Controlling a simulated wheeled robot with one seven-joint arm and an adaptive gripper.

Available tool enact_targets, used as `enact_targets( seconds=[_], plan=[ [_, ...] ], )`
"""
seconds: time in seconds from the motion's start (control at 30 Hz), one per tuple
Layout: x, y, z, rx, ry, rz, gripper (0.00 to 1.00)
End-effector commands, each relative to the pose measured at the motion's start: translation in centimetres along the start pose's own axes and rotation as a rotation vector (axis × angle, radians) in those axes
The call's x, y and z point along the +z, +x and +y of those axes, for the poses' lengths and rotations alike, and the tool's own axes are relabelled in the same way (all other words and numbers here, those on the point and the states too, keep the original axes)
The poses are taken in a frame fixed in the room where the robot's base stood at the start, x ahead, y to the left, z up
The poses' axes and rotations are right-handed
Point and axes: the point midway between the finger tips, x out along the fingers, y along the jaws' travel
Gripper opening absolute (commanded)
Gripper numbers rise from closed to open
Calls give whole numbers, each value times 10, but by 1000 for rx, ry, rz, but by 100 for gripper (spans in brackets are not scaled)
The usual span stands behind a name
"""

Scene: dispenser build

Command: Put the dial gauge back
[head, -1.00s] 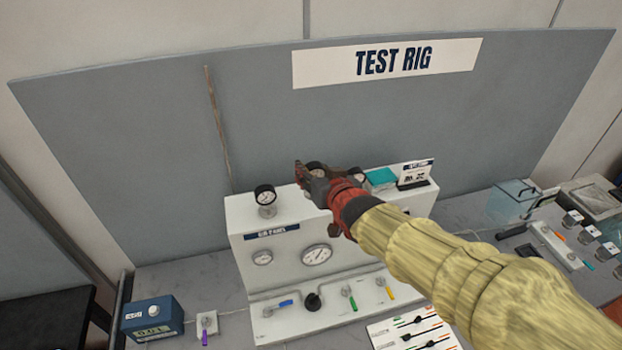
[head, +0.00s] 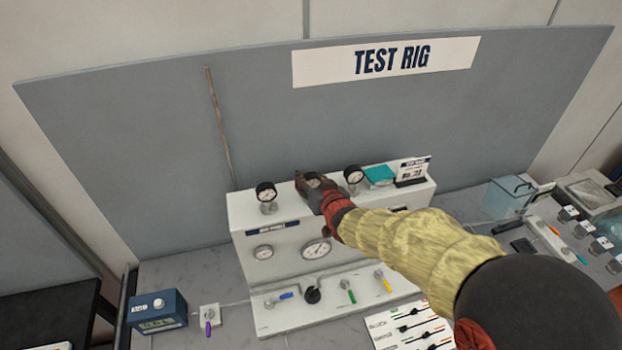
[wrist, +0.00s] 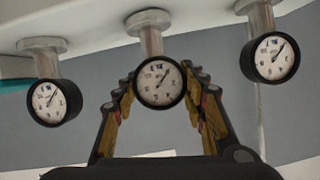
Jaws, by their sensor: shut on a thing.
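The dial gauge (wrist: 158,82) has a round white face, a black rim and a metal stem. In the wrist view, which looks inverted, its stem meets a round fitting (wrist: 148,18) on the top of the white panel box. My gripper (wrist: 163,90) is shut on the gauge, with a finger on each side of it. In the head view my gripper (head: 311,184) is over the middle of the box top (head: 240,205) and hides most of the held gauge.
Similar gauges stand on either side, one on the left (head: 266,191) and one on the right (head: 353,174), close to my fingers. A teal box (head: 379,175) and a small sign (head: 413,171) are farther right. The grey backboard (head: 130,150) rises behind.

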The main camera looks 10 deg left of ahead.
Motion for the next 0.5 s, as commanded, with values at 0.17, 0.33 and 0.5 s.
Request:
enact_targets(
  seconds=[0.17,0.33,0.5],
  plan=[
    [2,1,0,0,0,0,6],
    [3,1,0,0,0,-2,48],
    [3,1,0,0,0,-2,58]
  ],
)
